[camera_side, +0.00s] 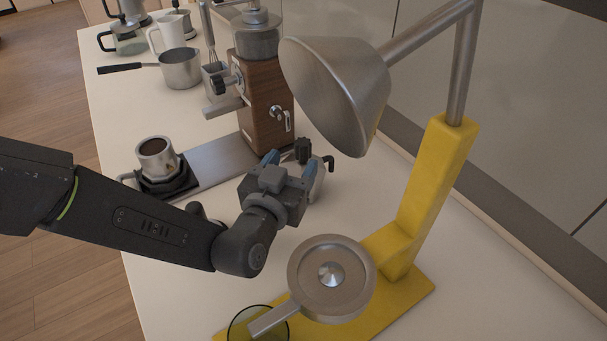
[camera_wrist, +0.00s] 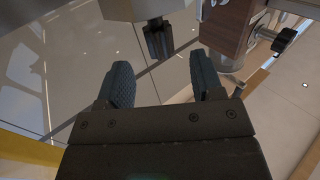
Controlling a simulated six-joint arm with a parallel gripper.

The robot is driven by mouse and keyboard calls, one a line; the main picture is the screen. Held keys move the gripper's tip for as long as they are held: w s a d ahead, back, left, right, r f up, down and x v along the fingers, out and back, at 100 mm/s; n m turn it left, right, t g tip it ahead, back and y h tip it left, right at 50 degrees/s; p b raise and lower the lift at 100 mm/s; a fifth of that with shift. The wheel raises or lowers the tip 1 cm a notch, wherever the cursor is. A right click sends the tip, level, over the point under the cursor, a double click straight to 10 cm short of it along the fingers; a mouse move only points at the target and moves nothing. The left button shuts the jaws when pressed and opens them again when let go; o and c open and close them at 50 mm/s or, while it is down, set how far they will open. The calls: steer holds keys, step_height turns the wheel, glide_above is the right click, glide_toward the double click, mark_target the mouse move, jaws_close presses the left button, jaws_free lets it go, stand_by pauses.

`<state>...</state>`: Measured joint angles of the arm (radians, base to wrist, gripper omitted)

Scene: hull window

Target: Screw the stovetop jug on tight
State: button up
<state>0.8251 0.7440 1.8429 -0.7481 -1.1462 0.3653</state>
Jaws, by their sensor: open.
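A metal pot base (camera_side: 157,158) filled with dark brown coffee stands upright in a black holder (camera_side: 172,182) on a grey plate. The stovetop jug appears to be the metal body (camera_wrist: 138,9) at the top edge of the wrist view, with a black faceted knob (camera_wrist: 158,41). In the side view, its black knob (camera_side: 303,149) shows just beyond my gripper, which hides most of the body. My gripper (camera_side: 292,170) is open and empty. In the wrist view, the knob lies ahead of the gap between the blue fingers of my gripper (camera_wrist: 160,68), apart from both.
A wooden grinder (camera_side: 266,108) stands behind the gripper. A lamp with a metal shade (camera_side: 338,92) on a yellow stand (camera_side: 432,190) overhangs the right. A round metal dish (camera_side: 350,292) is in front. A saucepan (camera_side: 181,68) and jugs stand at the back left.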

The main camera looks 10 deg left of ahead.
mark_target(300, 155)
steer(key=w, duration=0.5)
steer(key=shift+d+f, duration=0.3)
steer(key=shift+d, duration=0.1)
steer(key=shift+c, duration=0.2)
jaws_close()
